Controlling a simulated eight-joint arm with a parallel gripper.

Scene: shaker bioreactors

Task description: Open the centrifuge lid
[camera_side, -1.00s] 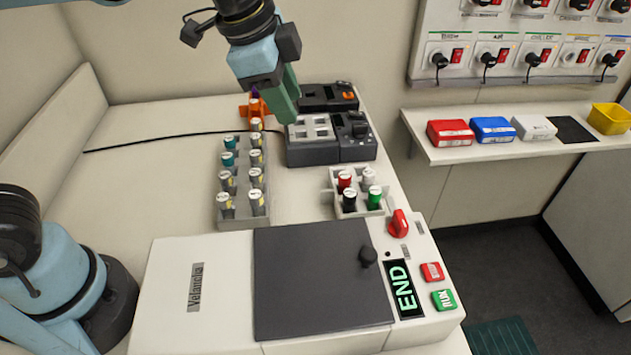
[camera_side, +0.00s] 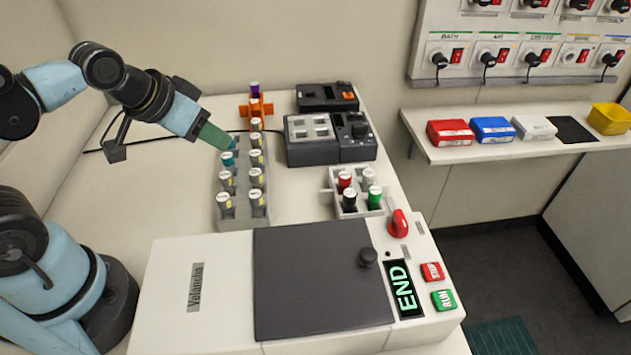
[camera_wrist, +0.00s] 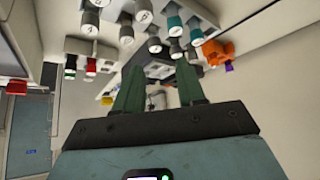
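The centrifuge (camera_side: 215,265) is a white box at the front, labelled Velancha. The display (camera_side: 404,289) reads END. My gripper (camera_side: 228,143) is at the back left, over the tube rack and well apart from the lid. In the wrist view its two green fingers (camera_wrist: 160,78) stand apart with nothing held between them. The fingertips cover part of a teal-capped tube in the side view.
The grey tube rack (camera_side: 241,211) with several capped tubes stands behind the centrifuge. A small rack (camera_side: 346,207) holds red, white, black and green caps. A grey block device (camera_side: 312,154) and an orange holder (camera_side: 243,111) are at the back. The space above the lid is clear.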

